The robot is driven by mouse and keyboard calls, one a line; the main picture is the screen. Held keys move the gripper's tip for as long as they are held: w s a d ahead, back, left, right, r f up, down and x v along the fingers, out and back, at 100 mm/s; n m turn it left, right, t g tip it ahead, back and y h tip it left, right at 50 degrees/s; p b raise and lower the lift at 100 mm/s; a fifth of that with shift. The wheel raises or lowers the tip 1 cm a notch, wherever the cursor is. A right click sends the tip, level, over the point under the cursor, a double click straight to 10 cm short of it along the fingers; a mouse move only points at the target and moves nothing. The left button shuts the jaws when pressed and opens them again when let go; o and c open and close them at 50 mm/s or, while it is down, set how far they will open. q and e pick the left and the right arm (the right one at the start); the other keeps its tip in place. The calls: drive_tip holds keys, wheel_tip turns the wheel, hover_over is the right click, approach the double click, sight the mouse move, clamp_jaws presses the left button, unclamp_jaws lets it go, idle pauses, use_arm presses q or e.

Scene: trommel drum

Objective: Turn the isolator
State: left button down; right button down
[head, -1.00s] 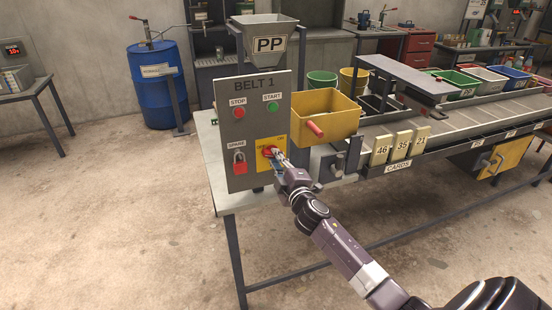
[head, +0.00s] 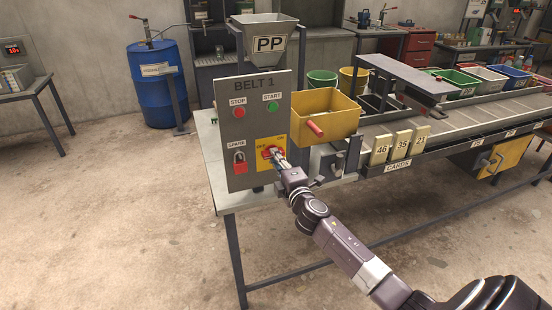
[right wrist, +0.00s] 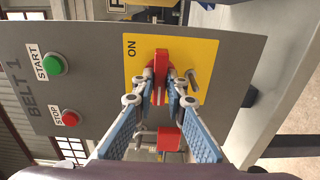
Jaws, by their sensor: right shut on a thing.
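The isolator (head: 267,153) is a red handle on a yellow plate marked OFF and ON, low on the grey BELT 1 panel (head: 243,100). In the right wrist view the red handle (right wrist: 161,64) lies in line with the fingers, across the panel. My right gripper (head: 278,157) reaches it from the lower right. In the right wrist view its blue-padded fingers (right wrist: 160,94) close on the handle from both sides. The fingers hide part of the handle and plate. My left gripper is out of view.
A red padlock (head: 240,168) hangs under the SPARE label, left of the yellow plate. STOP (head: 239,113) and START (head: 272,106) buttons sit above. A yellow bin (head: 328,112) with a red handle stands right of the panel. Floor in front is clear.

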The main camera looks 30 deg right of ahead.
drive_tip(key=shift+f, duration=0.1)
drive_tip(key=c, duration=1.9)
unclamp_jaws()
drive_tip(key=shift+c, duration=0.2)
drive_tip(key=shift+s, duration=0.1)
drive_tip(key=v, duration=0.8)
